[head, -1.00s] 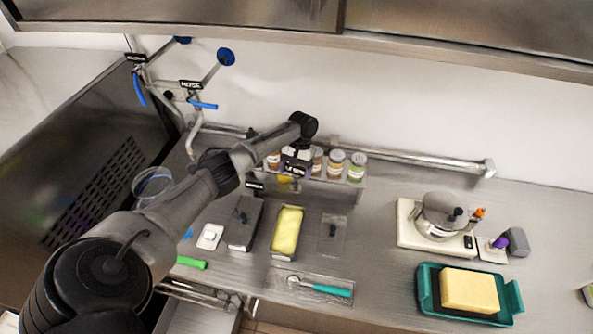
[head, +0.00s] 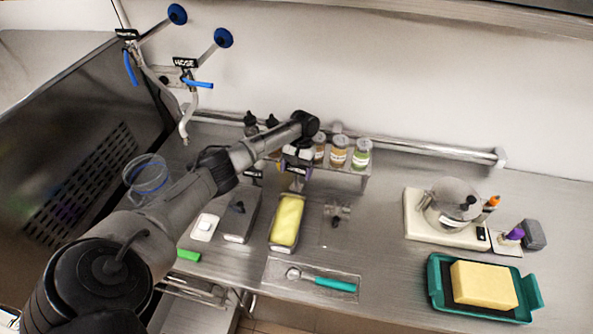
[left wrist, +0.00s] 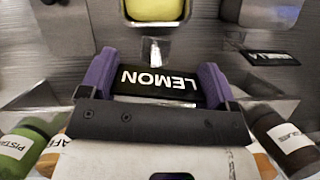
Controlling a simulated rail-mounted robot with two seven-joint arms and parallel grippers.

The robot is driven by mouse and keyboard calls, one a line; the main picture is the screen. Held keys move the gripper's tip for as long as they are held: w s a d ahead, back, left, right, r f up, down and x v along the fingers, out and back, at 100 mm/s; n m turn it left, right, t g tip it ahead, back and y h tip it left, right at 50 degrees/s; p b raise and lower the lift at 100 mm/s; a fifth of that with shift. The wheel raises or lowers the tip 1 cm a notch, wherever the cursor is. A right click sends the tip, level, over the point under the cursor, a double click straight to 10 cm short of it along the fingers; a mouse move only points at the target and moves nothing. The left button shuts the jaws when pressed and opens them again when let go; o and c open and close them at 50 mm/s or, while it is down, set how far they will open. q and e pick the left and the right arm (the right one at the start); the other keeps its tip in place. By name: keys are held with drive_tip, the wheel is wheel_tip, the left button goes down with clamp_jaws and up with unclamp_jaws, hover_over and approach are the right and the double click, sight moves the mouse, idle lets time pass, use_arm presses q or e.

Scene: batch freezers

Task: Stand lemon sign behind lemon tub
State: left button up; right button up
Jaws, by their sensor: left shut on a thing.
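My left gripper (head: 296,168) is shut on the lemon sign (left wrist: 158,82), a small black plate with white LEMON lettering. The sign sits between the purple fingers in the left wrist view and reads upside down there. The lemon tub (head: 287,222) is a long metal pan of yellow ice cream on the counter. The gripper and sign are at the tub's back end, in front of the jar shelf. The tub's back end also shows at the top of the left wrist view (left wrist: 152,9). Whether the sign touches the counter is unclear. My right gripper is not in view.
A shelf of jars (head: 339,152) stands close behind the gripper. A lidded grey tub (head: 241,213) is left of the lemon tub, with a black sign (left wrist: 272,56) behind it. A clear-lidded tub (head: 336,222) is at right. A scoop (head: 335,284) lies in front.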

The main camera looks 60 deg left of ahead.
sight(297, 175)
use_arm(q)
drive_tip(key=shift+f+b, duration=0.35)
drive_tip(key=shift+f, duration=0.3)
drive_tip(key=shift+f+b, duration=0.8)
drive_tip(key=shift+f, duration=1.25)
drive_tip(key=o, duration=1.1)
drive_tip(key=shift+c, duration=0.2)
drive_tip(key=shift+r, duration=0.15)
drive_tip(key=shift+r+p, duration=0.15)
drive_tip(key=shift+p, duration=0.2)
drive_tip(key=shift+r+p, duration=1.85)
drive_tip(key=shift+p, duration=0.3)
drive_tip(key=shift+r+p, duration=2.35)
drive_tip(key=shift+p, duration=0.35)
